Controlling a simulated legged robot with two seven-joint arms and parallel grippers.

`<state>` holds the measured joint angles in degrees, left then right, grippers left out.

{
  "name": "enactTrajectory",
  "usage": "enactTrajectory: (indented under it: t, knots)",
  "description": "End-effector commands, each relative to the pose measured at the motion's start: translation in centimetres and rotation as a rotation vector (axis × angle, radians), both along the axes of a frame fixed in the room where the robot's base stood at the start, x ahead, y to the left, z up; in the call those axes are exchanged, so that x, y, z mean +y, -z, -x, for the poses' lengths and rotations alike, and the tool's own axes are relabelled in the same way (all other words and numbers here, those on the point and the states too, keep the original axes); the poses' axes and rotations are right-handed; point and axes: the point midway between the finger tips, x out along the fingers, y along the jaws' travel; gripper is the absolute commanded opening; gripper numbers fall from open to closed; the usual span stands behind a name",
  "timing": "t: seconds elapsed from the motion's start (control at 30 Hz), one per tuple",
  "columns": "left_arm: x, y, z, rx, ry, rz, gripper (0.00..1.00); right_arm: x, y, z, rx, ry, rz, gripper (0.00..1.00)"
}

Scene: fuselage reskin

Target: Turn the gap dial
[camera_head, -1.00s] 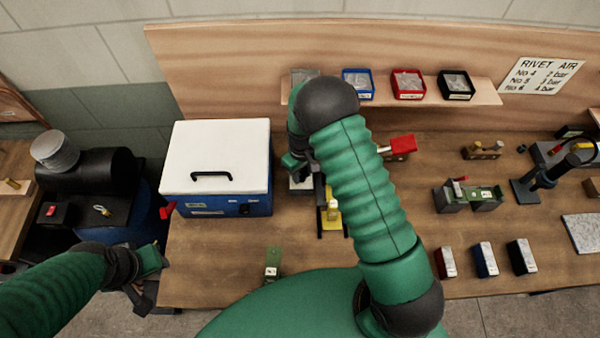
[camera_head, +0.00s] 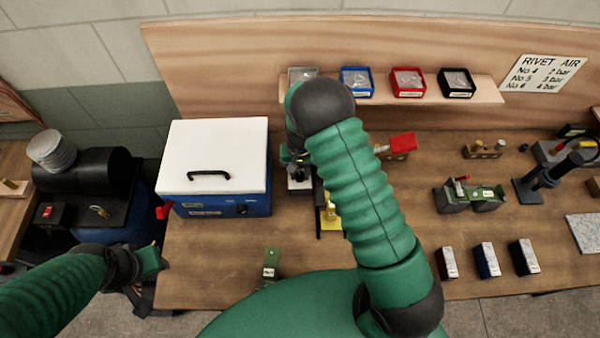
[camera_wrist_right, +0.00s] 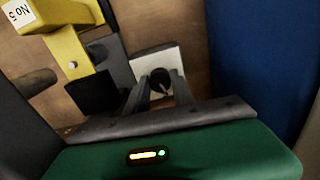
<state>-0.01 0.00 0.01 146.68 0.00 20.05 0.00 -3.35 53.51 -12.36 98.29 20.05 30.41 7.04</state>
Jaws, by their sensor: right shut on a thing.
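The gap dial (camera_wrist_right: 157,80) is a dark round knob at a pale block (camera_wrist_right: 172,58) in the right wrist view. My right gripper (camera_wrist_right: 162,92) has its two fingers at the knob and is shut on it. In the head view my right gripper (camera_head: 299,172) is between the blue box and the yellow tool, mostly hidden by my own arm. The dial cannot be made out there. My left gripper (camera_head: 148,262) hangs at the bench's left front edge, away from the dial; its jaws are too small to read.
A yellow tool marked No 5 (camera_wrist_right: 62,45) stands close beside my right gripper. A blue box with a white lid (camera_head: 213,160) stands at its left. A small green part (camera_head: 270,264) lies near the front edge. Bins (camera_head: 407,83) line the back shelf.

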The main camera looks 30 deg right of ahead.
Motion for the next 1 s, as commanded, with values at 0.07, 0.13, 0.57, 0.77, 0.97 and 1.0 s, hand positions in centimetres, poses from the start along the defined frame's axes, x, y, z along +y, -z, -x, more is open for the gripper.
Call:
enactTrajectory:
  t: [0.07, 0.13, 0.57, 0.77, 0.97, 1.0]
  knots:
    - [0.0, 0.04, 0.0, 0.0, 0.0, 0.0, 0.36, -0.18, -0.18, -0.31, -0.008, 0.063, 0.004, 0.0]
    - [0.0, 0.05, 0.0, 0.0, 0.0, 0.0, 0.36, -0.18, -0.19, -0.31, -0.008, 0.116, 0.004, 0.0]
    - [0.0, 0.06, 0.01, 0.0, 0.0, 0.0, 0.36, -0.18, -0.24, -0.35, -0.009, 0.319, 0.003, 0.0]
    - [0.01, 0.06, 0.0, 0.0, 0.0, 0.0, 0.36, -0.2, -0.25, -0.36, -0.009, 0.343, 0.003, 0.0]
    - [0.0, 0.05, 0.0, 0.0, 0.0, 0.0, 0.36, -0.2, -0.26, -0.39, -0.011, 0.345, 0.002, 0.0]
    - [0.0, 0.05, 0.0, 0.0, 0.0, 0.0, 0.36, -0.2, -0.27, -0.39, -0.011, 0.345, 0.002, 0.0]
